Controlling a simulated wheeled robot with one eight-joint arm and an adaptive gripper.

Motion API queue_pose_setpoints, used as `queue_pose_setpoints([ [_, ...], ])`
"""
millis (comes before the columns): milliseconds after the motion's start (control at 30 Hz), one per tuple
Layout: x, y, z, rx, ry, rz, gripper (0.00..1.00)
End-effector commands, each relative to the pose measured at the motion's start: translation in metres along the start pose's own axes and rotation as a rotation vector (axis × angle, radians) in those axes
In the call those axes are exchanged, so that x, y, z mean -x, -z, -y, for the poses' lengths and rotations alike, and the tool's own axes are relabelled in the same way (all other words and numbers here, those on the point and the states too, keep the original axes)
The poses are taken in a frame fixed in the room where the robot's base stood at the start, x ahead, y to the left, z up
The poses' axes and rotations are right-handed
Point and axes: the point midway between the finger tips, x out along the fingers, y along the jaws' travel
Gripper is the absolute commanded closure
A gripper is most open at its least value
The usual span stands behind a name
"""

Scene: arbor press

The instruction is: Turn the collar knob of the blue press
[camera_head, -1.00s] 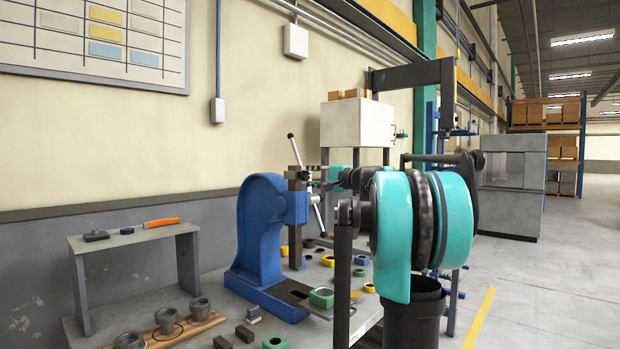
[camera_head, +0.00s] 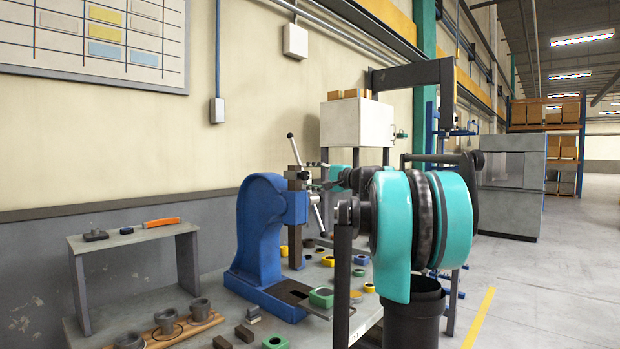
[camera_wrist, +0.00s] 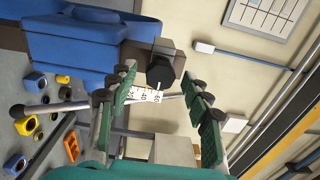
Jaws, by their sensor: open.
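The blue press (camera_head: 262,235) stands on the bench left of my arm, with a dark ram and a long silver lever with dark ball ends. In the wrist view its blue body (camera_wrist: 75,40) fills the upper left. A dark faceted knob (camera_wrist: 161,71) shows beyond my fingertips, with a white ring marked with numbers (camera_wrist: 146,95) just below it. My gripper (camera_wrist: 158,77) is open, its green-padded fingers to either side of the ring and knob. I cannot tell whether either finger touches them. In the head view my gripper (camera_head: 326,174) is beside the press head, and the knob is hard to make out.
Small rings and blocks, including a green one (camera_head: 321,297), lie on the bench around the press base. A small grey stand (camera_head: 135,236) and a wooden board with cups (camera_head: 165,334) are at left. The press lever (camera_wrist: 75,104) crosses behind my fingers.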

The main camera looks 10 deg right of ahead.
Motion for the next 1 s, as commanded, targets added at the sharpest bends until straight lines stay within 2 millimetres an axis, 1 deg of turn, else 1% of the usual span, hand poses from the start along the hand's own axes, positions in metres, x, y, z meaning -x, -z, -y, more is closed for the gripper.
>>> queue_pose_setpoints([
  [167,0.005,0.000,0.000,0.000,0.000,0.000,0.51],
  [267,0.018,0.001,0.000,0.000,0.000,-0.003,0.51],
  [367,0.036,0.001,0.000,0.000,0.000,-0.004,0.51],
  [500,0.066,0.001,0.000,0.000,0.000,-0.004,0.51],
  [700,0.101,0.001,0.000,0.000,0.000,-0.003,0.51],
  [833,0.114,0.001,0.000,0.000,0.000,-0.001,0.51],
  [1000,0.120,0.000,0.000,0.000,0.000,-0.001,0.51],
])
